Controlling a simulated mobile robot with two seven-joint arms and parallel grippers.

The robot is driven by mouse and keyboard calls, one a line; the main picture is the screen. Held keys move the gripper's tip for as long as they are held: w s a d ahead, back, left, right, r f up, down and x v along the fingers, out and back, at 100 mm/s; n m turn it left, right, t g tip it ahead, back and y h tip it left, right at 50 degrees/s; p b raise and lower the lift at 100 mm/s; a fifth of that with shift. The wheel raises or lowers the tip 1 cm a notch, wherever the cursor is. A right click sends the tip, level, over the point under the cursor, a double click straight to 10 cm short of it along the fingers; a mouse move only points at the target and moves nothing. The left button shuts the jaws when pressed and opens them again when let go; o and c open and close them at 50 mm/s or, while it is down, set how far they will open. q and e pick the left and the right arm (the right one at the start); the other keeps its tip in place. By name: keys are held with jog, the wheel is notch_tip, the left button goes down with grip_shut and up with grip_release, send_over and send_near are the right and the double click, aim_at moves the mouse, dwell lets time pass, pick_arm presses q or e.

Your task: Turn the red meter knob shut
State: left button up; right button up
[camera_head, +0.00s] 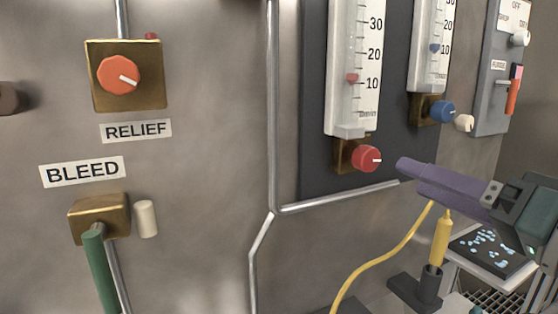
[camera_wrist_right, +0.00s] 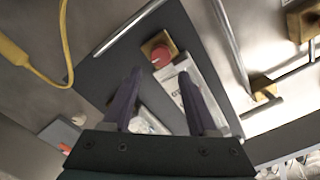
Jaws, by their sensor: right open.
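The red meter knob (camera_head: 366,158) sits on a brass block (camera_head: 347,152) under the left meter (camera_head: 355,70), whose red marker stands a little above 10. A white line on the knob's face points sideways to the right. My right gripper (camera_head: 403,167) has its purple fingers just right of the knob, apart from it. In the right wrist view the gripper (camera_wrist_right: 159,80) is open, and the red knob (camera_wrist_right: 161,57) shows beyond and between the fingertips. My left gripper is not in view.
A blue knob (camera_head: 443,111) and a cream knob (camera_head: 464,123) are right of the red one. A steel pipe (camera_head: 340,197) runs below it. A yellow cable (camera_head: 395,254) hangs beneath my right gripper. The orange relief knob (camera_head: 119,74) and green bleed lever (camera_head: 99,270) are at left.

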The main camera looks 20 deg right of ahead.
aim_at(372, 161)
jog(key=w, duration=0.5)
jog(key=w+a, duration=0.1)
jog(key=w, duration=0.2)
jog(key=shift+w+p, duration=0.25)
jog(key=shift+p, duration=0.05)
jog(key=shift+d, duration=0.1)
grip_shut()
